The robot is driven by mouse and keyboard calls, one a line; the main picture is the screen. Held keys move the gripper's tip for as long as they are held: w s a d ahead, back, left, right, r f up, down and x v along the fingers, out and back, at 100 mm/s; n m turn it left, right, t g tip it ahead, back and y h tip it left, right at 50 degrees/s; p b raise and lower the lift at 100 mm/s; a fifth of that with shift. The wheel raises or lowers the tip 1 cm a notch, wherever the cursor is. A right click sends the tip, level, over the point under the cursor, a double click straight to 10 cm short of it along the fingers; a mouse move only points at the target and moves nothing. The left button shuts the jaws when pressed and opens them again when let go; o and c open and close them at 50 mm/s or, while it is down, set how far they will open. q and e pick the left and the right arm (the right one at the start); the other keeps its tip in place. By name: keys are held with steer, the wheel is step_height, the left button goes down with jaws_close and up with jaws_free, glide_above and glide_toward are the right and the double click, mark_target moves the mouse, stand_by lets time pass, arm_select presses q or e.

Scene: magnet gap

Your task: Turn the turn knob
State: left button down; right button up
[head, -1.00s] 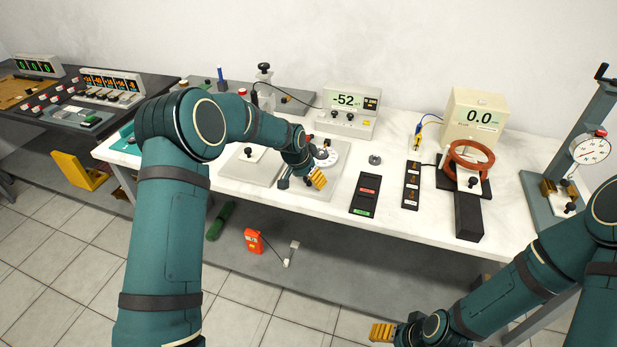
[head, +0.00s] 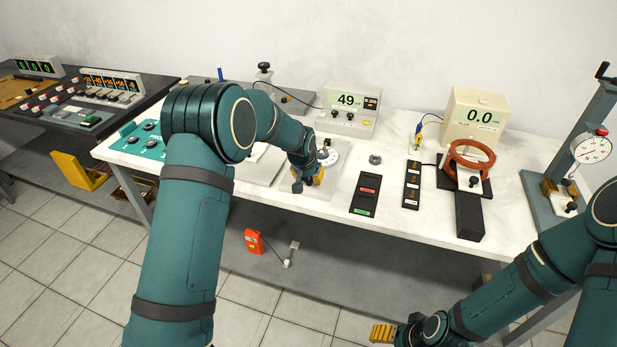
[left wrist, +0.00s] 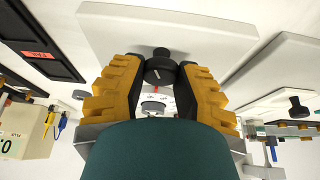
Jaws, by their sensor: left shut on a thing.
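A white marked dial (head: 331,156) lies just behind the gripper. A display box (head: 350,101) behind reads 49. My right gripper (head: 383,333) is low at the bottom, its opening unclear.
A black panel with red and green labels (head: 365,194) lies right of the plate. Further right are a black strip (head: 412,185), a red-brown ring coil (head: 471,158) and a meter box (head: 476,118) reading 0.0.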

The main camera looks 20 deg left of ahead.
arm_select(q)
steer(key=shift+f+n, duration=0.1)
steer(key=shift+n, duration=0.2)
steer(key=c, duration=0.6)
jaws_free()
steer(key=v, duration=1.2)
steer(key=shift+d, duration=0.15)
steer(key=shift+w, duration=0.1)
